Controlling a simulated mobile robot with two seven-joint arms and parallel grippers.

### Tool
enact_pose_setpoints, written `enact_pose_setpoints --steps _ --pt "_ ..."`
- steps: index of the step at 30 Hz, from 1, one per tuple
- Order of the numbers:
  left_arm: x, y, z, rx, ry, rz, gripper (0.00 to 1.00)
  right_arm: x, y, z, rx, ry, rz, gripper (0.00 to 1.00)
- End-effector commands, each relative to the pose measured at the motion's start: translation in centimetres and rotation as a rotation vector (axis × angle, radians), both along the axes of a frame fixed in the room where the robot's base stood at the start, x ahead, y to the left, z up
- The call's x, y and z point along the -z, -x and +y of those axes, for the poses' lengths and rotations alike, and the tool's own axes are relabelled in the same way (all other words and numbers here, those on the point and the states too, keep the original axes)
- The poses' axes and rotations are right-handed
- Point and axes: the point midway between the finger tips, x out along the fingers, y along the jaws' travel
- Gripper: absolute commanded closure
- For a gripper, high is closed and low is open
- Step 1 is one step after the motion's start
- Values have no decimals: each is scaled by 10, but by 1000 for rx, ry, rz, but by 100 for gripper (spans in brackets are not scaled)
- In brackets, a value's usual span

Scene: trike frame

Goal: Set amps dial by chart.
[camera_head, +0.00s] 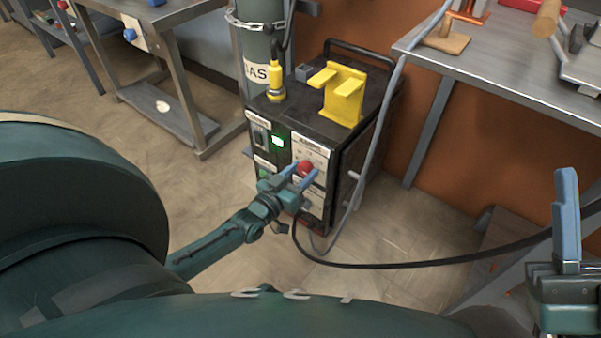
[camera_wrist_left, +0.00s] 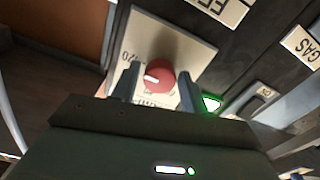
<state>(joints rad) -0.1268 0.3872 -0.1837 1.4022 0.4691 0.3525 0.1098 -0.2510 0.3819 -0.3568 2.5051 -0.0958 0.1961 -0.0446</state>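The red amps dial (camera_head: 304,167) sits on a white plate on the front of the black welder box (camera_head: 345,150). My left gripper (camera_head: 303,176) is at the dial with its blue fingers apart. In the left wrist view, the dial (camera_wrist_left: 156,77) shows between the two fingertips (camera_wrist_left: 157,85), one on either side. I cannot tell whether they touch it. The dial's white mark points left, towards a partly hidden number on the plate (camera_wrist_left: 182,45). My right gripper (camera_head: 580,215) is at the right edge, its fingers apart and empty. I cannot make out a chart.
A green lit indicator (camera_head: 278,141) is beside the dial. A yellow bracket (camera_head: 343,95) stands on the box, and a gas cylinder (camera_head: 257,45) is behind it. A black cable (camera_head: 400,266) runs right from the box. Metal tables (camera_head: 500,85) stand at right and left.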

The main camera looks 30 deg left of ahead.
Motion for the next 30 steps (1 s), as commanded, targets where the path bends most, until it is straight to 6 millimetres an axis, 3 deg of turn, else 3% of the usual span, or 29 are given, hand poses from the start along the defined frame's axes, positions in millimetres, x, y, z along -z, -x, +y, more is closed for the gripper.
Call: enact_pose_setpoints --steps 12,22,30 --pt "0 0 0 0 0 0 89 0 0 0 -1 -1 0 64" --pt "-1 0 0 0 54 4 89 -1 -1 0 0 0 11 64" --pt "-1 0 0 0 234 18 89 5 -3 1 -2 -3 69 64"
